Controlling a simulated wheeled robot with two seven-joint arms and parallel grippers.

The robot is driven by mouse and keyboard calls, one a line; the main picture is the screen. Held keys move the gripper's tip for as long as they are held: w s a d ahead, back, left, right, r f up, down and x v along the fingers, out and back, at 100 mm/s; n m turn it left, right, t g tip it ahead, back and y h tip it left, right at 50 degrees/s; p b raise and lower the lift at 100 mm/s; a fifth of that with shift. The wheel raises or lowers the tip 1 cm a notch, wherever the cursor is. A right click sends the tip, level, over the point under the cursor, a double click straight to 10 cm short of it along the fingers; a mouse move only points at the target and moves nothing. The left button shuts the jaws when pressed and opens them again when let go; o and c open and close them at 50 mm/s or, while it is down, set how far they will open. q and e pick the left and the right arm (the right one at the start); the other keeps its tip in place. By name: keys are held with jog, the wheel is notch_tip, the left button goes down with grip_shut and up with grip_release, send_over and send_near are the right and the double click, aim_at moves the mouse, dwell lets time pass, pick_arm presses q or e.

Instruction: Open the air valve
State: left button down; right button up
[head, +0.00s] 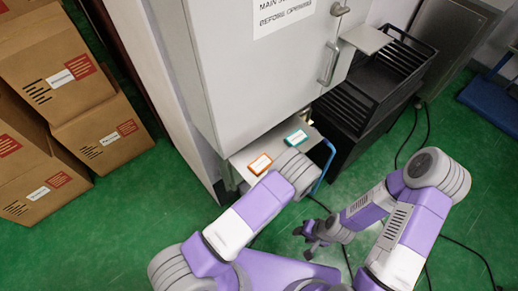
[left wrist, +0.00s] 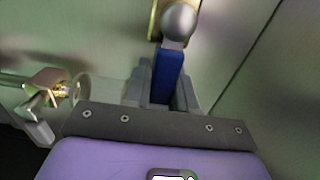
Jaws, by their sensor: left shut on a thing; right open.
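In the left wrist view, my left gripper (left wrist: 161,92) is shut on the blue handle (left wrist: 168,68) of the air valve. The handle runs up to a rounded silver part (left wrist: 179,22) with brass-coloured metal behind it. The gripped end of the handle is partly hidden between the fingers. In the head view my left arm reaches to the foot of the cabinet, and its own wrist hides the left gripper and the valve. My right gripper (head: 314,240) is open and empty, low over the green floor.
A grey cabinet (head: 245,75) stands above a low shelf with an orange-labelled box (head: 260,164) and a teal-labelled box (head: 296,137). A blue hose (head: 327,165) curves beside it. A brass fitting (left wrist: 45,82) is left of my left gripper. Black crates (head: 375,75) stand right; cartons (head: 60,75) left.

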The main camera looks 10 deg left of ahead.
pick_arm(q)
jog(key=shift+f, duration=0.15)
dwell(0.4)
jog(key=c, duration=1)
grip_release()
jog(key=p+v, duration=0.1)
jog(key=v, duration=0.6)
jog(key=shift+s+d+p, duration=0.2)
jog(key=shift+s+p, duration=0.05)
jog(key=shift+p, duration=0.05)
